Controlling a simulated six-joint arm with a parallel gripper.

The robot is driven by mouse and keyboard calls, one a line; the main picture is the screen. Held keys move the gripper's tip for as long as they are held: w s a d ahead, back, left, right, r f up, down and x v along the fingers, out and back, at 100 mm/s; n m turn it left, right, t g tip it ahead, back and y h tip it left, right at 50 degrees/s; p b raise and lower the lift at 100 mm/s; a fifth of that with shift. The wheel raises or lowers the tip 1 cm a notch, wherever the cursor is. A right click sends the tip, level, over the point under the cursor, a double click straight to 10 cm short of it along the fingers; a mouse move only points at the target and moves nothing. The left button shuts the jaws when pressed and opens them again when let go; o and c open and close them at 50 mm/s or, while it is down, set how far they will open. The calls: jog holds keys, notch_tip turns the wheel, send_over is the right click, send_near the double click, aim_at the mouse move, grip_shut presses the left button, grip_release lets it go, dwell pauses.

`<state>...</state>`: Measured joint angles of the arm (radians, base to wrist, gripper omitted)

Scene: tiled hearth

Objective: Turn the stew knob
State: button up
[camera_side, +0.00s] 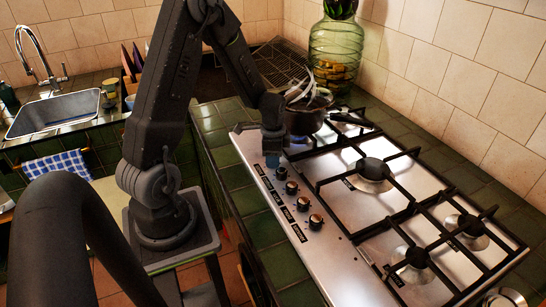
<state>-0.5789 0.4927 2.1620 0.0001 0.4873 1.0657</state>
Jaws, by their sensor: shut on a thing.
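A steel gas hob (328,228) lies in the green tiled counter, with a row of black knobs along its left edge. The visible knobs include one nearest my gripper (281,173), a second (292,187), a third (303,204) and the front one (316,221). My gripper (272,163) points down at the far end of this row and is shut on a knob there. The gripper hides most of that knob, and its label is not readable. A dark pot (305,119) stands on the far left burner, just behind my gripper.
Black pan supports (410,210) rise over the burners right of the knobs. A pan handle (352,119) sticks out rightward from the pot. A large green glass jar (336,55) stands behind it. A sink (54,112) is at the far left.

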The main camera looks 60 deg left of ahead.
jog(key=shift+m, duration=0.9)
jog(key=o, duration=0.9)
notch_tip(320, 180, up, 14)
jog(key=shift+f, duration=0.1)
dwell(0.3)
